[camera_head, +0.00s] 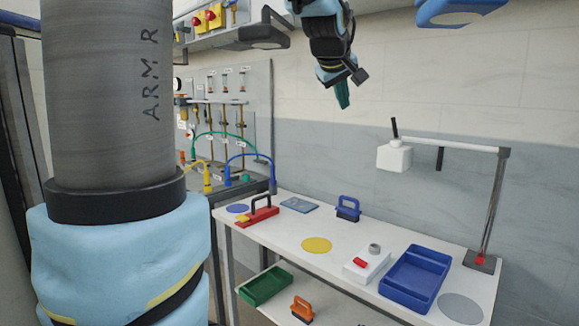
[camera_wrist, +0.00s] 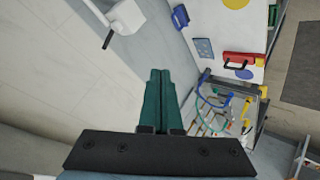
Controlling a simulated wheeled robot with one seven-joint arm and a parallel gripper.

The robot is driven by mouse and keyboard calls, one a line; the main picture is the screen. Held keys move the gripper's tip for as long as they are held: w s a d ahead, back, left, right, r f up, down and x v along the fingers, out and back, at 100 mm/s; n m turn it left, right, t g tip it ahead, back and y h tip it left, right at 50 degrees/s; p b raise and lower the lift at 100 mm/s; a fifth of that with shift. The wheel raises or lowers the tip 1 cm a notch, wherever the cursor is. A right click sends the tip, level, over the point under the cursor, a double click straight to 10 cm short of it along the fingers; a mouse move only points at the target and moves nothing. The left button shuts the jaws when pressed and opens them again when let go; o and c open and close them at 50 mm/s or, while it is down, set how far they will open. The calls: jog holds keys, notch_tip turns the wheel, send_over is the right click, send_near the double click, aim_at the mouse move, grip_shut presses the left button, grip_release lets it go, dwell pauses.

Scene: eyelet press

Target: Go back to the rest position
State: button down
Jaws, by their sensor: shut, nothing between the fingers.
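My gripper (camera_head: 342,95) hangs high above the white table in the head view, in front of the tiled wall, with its green fingers pointing down. In the wrist view its green fingers (camera_wrist: 159,84) lie side by side against each other, shut with nothing between them. No object touches it. My arm's upper part, marked ARM R, fills the left of the head view.
A green tray (camera_head: 265,287) and an orange tool (camera_head: 302,309) are below.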

jog(key=s+a+f+m+g+y, duration=0.1)
jog(key=a+f, duration=0.3)
jog(key=f, duration=0.3)
jog(key=s+a+f+m+g+y, duration=0.1)
jog(key=s+a+f+g, duration=0.1)
jog(key=a+f, duration=0.35)
jog(key=s+a+f+m+g, duration=0.1)
jog(key=s+a+f, duration=0.2)
jog(key=s+f, duration=0.2)
jog(key=s+a+f+m+g+y, duration=0.1)
jog(key=s+a+f+g, duration=0.1)
jog(key=s+f, duration=0.4)
jog(key=s+a+f+g, duration=0.1)
jog(key=s+a+f, duration=0.4)
jog(key=f, duration=0.4)
jog(key=shift+s+m+g+y, duration=0.35)
jog(key=shift+m+g+y, duration=0.05)
